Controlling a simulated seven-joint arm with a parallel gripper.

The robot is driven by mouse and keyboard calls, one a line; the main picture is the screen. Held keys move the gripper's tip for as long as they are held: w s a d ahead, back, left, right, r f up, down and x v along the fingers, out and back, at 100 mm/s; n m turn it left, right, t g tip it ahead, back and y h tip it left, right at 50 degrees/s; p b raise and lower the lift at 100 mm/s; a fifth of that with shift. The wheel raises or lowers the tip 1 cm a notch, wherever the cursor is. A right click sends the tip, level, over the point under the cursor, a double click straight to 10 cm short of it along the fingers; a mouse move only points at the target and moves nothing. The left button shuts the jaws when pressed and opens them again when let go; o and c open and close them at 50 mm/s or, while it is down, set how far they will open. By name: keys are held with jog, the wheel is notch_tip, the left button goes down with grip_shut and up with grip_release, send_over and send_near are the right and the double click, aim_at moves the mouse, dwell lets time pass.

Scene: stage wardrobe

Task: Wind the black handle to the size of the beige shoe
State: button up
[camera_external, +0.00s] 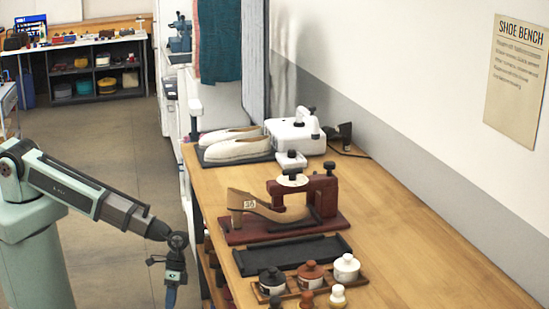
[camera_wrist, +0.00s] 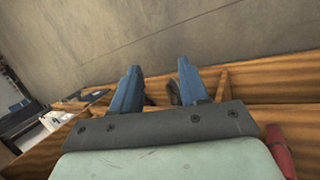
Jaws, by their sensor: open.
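A beige heeled shoe (camera_external: 270,207) stands on a dark red base (camera_external: 240,236) on the bench. A white tag on its heel shows a number that looks like 36. A dark red frame (camera_external: 328,195) stands over its toe end, with a white dial (camera_external: 292,181) and black knobs. A thin black handle (camera_external: 317,217) seems to stand at the frame's near side; its exact shape is unclear. My gripper (camera_external: 173,292) hangs left of the bench, away from the shoe. In the wrist view my gripper (camera_wrist: 159,72) has its blue fingers apart, with nothing held between them.
A black tray (camera_external: 292,254) lies in front of the red base. Lidded pots (camera_external: 346,267) stand on a wooden rack nearer still. Pale shoes (camera_external: 238,150) and a white machine (camera_external: 296,136) are behind. The bench's right side (camera_external: 420,240) is clear. Bench woodwork (camera_wrist: 270,90) is close in the wrist view.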

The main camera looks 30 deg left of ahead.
jog(key=s+d+r+m+g, duration=0.15)
jog(key=s+d+r, duration=0.45)
jog(key=s, duration=0.6)
jog(key=s+d+r+m, duration=0.35)
jog(key=s+r, duration=0.35)
jog(key=s, duration=0.5)
jog(key=s+d+r+m, duration=0.1)
jog(key=s+d+r, duration=0.55)
jog(key=s, duration=0.55)
jog(key=w+d+r+n+t, duration=0.1)
jog(key=w+d+r+t, duration=0.2)
jog(key=w+d+r, duration=0.7)
jog(key=n+t, duration=0.8)
jog(key=t, duration=0.1)
send_near(291, 170)
jog(key=x, duration=0.8)
jog(key=shift+w, duration=0.4)
